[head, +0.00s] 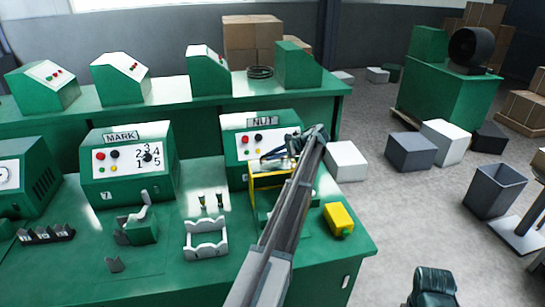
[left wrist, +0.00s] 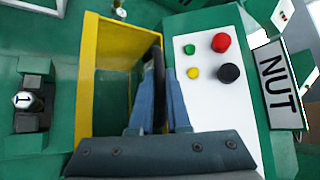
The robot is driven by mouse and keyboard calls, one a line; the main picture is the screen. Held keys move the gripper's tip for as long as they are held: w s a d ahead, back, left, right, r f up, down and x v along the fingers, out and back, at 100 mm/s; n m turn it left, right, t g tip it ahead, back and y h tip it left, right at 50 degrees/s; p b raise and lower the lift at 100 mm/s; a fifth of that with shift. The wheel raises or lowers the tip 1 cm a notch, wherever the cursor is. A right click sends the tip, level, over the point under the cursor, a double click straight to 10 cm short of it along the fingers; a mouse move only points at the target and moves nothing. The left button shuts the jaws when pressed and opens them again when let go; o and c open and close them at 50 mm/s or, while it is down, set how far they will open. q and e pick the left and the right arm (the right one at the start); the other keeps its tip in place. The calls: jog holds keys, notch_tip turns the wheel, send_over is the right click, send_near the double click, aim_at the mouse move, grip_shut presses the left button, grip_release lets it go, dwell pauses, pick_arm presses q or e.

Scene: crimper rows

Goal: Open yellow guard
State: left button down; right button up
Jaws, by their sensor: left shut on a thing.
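The yellow guard (head: 257,181) stands at the front of the green NUT machine (head: 236,148) at the right end of the bench. In the left wrist view the guard (left wrist: 96,85) is a yellow frame with a green recess inside it. My left gripper (head: 288,158) reaches over the guard's top from the front. In the left wrist view its two fingers (left wrist: 159,108) are closed around a dark curved handle (left wrist: 155,68) at the guard's right side. My arm hides part of the guard in the head view. My right gripper does not show.
The NUT panel (left wrist: 208,75) with its buttons lies close beside the fingers. A yellow box (head: 339,219) sits right of my arm on the bench. A white holder (head: 206,240) and the MARK machine (head: 126,165) stand to the left. Grey boxes lie on the floor.

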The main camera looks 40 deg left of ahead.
pick_arm(q)
jog(key=c, duration=0.9)
grip_release()
jog(key=shift+r, duration=0.1)
jog(key=p+v, duration=0.7)
jog(key=v, duration=0.6)
jog(key=shift+w+d+r+p, duration=0.15)
jog(key=shift+d+p, duration=0.15)
jog(key=shift+p, duration=0.05)
